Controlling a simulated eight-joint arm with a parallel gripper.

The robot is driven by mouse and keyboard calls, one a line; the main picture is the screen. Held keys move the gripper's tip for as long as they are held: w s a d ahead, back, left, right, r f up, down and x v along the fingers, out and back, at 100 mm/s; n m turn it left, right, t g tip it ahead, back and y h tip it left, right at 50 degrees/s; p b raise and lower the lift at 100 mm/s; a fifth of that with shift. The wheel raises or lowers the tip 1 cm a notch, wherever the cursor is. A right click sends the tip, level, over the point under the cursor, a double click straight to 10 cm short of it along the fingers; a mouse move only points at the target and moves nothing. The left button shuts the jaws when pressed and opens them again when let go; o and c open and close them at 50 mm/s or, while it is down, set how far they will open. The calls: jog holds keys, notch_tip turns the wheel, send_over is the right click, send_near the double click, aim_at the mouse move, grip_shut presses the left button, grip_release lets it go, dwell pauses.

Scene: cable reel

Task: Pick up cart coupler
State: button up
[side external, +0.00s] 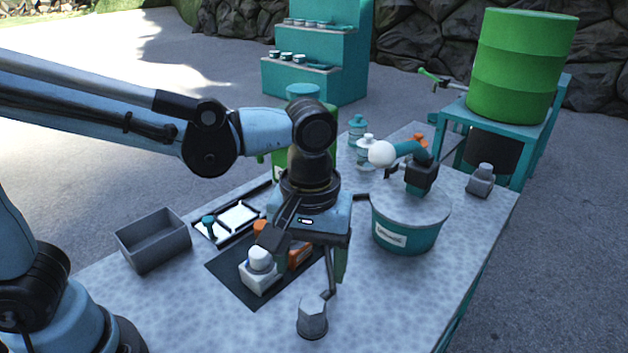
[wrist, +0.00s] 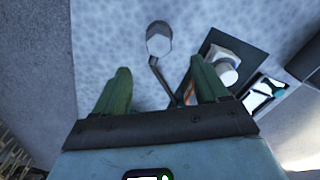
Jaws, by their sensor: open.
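No part is clearly labelled as the cart coupler, so I cannot tell for certain which one it is. A grey metal piece with a faceted body (side external: 312,317) and a thin bent rod stands near the front of the table. It also shows ahead of the fingertips in the wrist view (wrist: 158,40), its rod reaching between the fingers. My gripper (side external: 311,268) points down above the table behind this piece. Its green fingers are apart in the wrist view (wrist: 160,72), with nothing clamped between them. An orange part (side external: 301,254) is partly hidden behind the gripper.
A white block with a round knob (side external: 259,272) sits on a black mat (side external: 222,266). A grey open bin (side external: 153,240) stands left. A teal drum (side external: 408,235) with a ball-ended handle stands right. Another grey piece (side external: 480,181) is at the far right. The front-right tabletop is clear.

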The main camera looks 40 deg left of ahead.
aim_at(312, 304)
jog(key=shift+f, duration=5.95)
jog(key=shift+c, duration=0.4)
jog(key=c, duration=1.1)
jog(key=shift+o, duration=0.2)
jog(key=shift+r, duration=0.1)
